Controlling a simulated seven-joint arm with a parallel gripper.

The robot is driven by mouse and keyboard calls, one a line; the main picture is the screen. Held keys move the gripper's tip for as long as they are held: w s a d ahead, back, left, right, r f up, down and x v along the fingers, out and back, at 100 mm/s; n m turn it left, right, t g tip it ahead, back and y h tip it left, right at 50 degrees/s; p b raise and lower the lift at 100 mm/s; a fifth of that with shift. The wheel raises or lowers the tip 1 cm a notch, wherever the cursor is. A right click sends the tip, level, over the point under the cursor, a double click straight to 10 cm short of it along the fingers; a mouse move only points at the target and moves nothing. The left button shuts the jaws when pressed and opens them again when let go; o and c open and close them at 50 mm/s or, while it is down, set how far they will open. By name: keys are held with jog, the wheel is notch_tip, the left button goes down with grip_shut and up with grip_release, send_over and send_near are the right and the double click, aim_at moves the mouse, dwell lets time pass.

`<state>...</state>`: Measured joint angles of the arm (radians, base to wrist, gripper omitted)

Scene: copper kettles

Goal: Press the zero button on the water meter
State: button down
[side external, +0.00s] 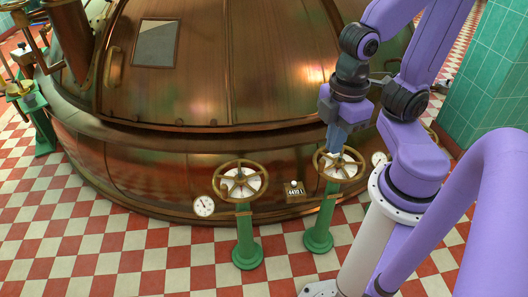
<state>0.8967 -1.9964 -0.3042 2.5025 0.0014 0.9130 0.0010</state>
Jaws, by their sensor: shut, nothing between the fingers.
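The water meter (295,191) is a small brass box with a white number display, low in front of the copper kettle, between two valve handwheels. A small pale spot shows on its top; I cannot tell if this is the zero button. My gripper (334,146) is shut and empty and points down. In the picture it is up and to the right of the meter, overlapping the right handwheel. I cannot tell whether it touches the wheel.
The left handwheel (240,181) and right handwheel (339,164) stand on green posts. A round gauge (203,206) sits left of them. The large copper kettle (200,85) fills the back. The checkered floor (165,255) is clear at front left. A green tiled pillar (493,75) stands at right.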

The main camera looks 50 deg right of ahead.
dwell(0.3)
jog(key=w+a+f+m, duration=0.2)
jog(key=w+f+m, duration=0.45)
jog(key=w, duration=0.55)
jog(key=w+d+f+m+t, duration=0.1)
jog(key=w+d+f+m, duration=0.5)
jog(key=w+f, duration=0.45)
jog(key=w+d+f+m+t, duration=0.1)
jog(key=w+d+f+m, duration=0.25)
jog(key=d+f, duration=0.75)
jog(key=s+d+f+m+h, duration=0.2)
jog(key=s+d+f+m, duration=0.3)
jog(key=d+f, duration=0.5)
jog(key=shift+s+d+m, duration=0.3)
jog(key=shift+s+d, duration=0.15)
jog(key=shift+d, duration=0.35)
